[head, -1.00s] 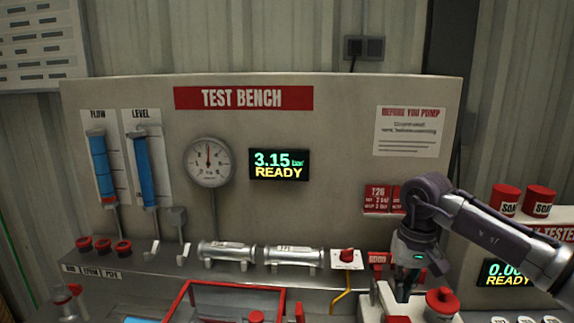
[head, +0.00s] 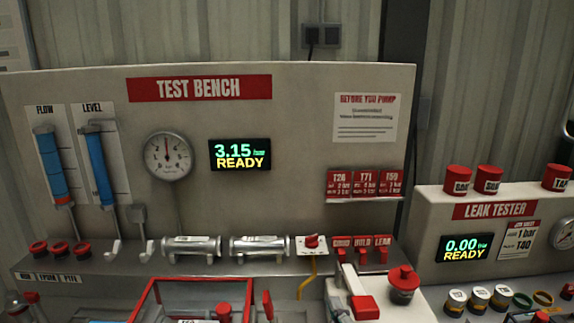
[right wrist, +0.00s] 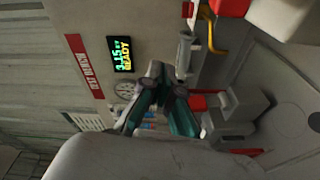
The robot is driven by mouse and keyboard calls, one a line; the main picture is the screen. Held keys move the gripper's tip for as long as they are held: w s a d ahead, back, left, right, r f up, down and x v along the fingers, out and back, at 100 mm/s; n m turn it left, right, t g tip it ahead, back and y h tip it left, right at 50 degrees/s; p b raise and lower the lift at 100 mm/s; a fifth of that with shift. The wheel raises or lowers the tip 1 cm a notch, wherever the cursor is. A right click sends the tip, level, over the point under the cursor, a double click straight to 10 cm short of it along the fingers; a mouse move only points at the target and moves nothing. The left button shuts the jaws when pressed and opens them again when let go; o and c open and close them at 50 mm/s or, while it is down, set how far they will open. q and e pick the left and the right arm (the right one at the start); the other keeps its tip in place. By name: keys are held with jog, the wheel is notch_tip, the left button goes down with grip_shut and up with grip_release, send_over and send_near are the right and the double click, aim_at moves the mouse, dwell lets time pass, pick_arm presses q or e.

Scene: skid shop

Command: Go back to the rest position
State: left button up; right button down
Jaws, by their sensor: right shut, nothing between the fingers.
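My right gripper (right wrist: 160,90) shows in the right wrist view, its dark green fingers shut with nothing held between them. Behind it, in that view, the test bench panel with its display (right wrist: 121,54) and round gauge (right wrist: 126,89) appears turned on its side. My left gripper is in neither view.
The test bench (head: 300,100) has a display (head: 240,155) reading 3.15 bar, READY. On its ledge are two metal cylinders (head: 191,247) and a red knob (head: 312,242). A red-framed tray (head: 190,281) is in front. The leak tester (head: 430,215) stands right.

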jog(key=s+d+f+m+g+h, duration=0.2)
jog(key=s+d+f+m+g, duration=0.25)
jog(key=f, duration=0.25)
jog(key=s+d+f+m+g+h, duration=0.2)
jog(key=s+d+f+m+g, duration=0.1)
jog(key=s+f+m, duration=0.3)
jog(key=s+d+f+m+g, duration=0.2)
jog(key=s+f+g, duration=0.15)
jog(key=s, duration=0.45)
jog(key=s+d+f+m+g, duration=0.2)
jog(key=s+f+m+g, duration=0.15)
jog(key=s, duration=0.45)
notch_tip(320, 180, down, 28)
jog(key=s, duration=0.3)
jog(key=s+d+f+n+g, duration=0.1)
jog(key=s+d+f+g, duration=0.1)
jog(key=s+f, duration=1.3)
jog(key=shift+s+d+f, duration=0.15)
jog(key=shift+s+d, duration=0.2)
jog(key=shift+s, duration=0.1)
